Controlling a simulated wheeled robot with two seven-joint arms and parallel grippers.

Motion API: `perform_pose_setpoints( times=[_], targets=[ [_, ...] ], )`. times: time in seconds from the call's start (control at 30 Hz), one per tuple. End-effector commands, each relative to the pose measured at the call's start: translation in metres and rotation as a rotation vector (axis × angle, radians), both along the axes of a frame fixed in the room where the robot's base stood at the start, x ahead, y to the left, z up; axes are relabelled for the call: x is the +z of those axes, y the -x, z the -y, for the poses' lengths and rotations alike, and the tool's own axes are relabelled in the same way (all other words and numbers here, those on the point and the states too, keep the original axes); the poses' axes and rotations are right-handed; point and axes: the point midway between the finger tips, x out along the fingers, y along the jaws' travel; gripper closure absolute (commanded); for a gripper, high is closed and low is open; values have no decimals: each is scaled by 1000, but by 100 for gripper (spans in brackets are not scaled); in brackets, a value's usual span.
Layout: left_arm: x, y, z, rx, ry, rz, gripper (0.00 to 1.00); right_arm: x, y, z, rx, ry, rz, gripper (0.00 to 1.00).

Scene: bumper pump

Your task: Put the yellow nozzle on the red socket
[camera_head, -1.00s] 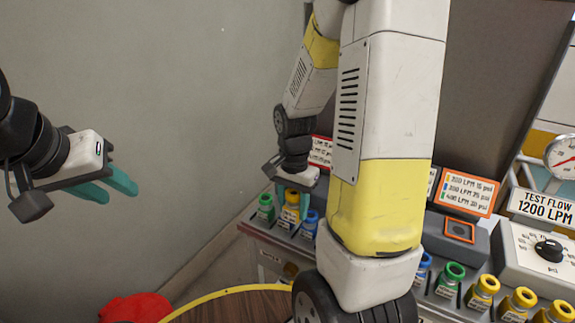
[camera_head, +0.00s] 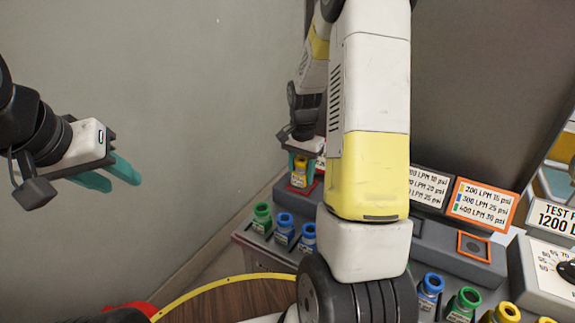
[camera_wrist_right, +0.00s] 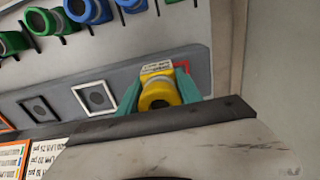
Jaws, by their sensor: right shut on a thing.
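The yellow nozzle (camera_head: 301,174) is between the teal fingers of my right gripper (camera_head: 301,168), at the back left of the bench. In the right wrist view the nozzle (camera_wrist_right: 158,92) is gripped from both sides by my right gripper (camera_wrist_right: 157,97). The red socket (camera_head: 299,188) shows as a red-edged square under the nozzle. Its red corner (camera_wrist_right: 183,66) shows beside the nozzle in the right wrist view; the rest is hidden. I cannot tell whether the nozzle touches the socket. My left gripper (camera_head: 122,180) is open and empty, at the left, away from the bench.
A green nozzle (camera_head: 262,216) and blue nozzles (camera_head: 284,228) stand in a row in front of the socket strip. An orange-edged socket (camera_head: 474,246) is further right. My right arm hides the bench's middle.

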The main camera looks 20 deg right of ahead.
Motion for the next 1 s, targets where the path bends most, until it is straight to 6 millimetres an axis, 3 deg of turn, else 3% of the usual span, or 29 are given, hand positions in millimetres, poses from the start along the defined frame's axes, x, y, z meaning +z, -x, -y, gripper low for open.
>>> perform_pose_setpoints(
  times=[0.1, 0.37, 0.6, 0.97, 1.0],
  targets=[
    [0, 0, 0, 0, 0, 0, 64, -2, -19, 10, -1, 0, 1, 100],
    [0, 0, 0, 0, 0, 0, 64, -4, -37, 18, 0, -1, 1, 100],
    [0, 0, 0, 0, 0, 0, 64, -37, -36, 18, 1, -1, -2, 100],
    [0, 0, 0, 0, 0, 0, 64, -42, -36, 18, 1, 0, 0, 100],
    [0, 0, 0, 0, 0, 0, 64, -42, -36, 18, 1, 0, 0, 52]
  ],
)
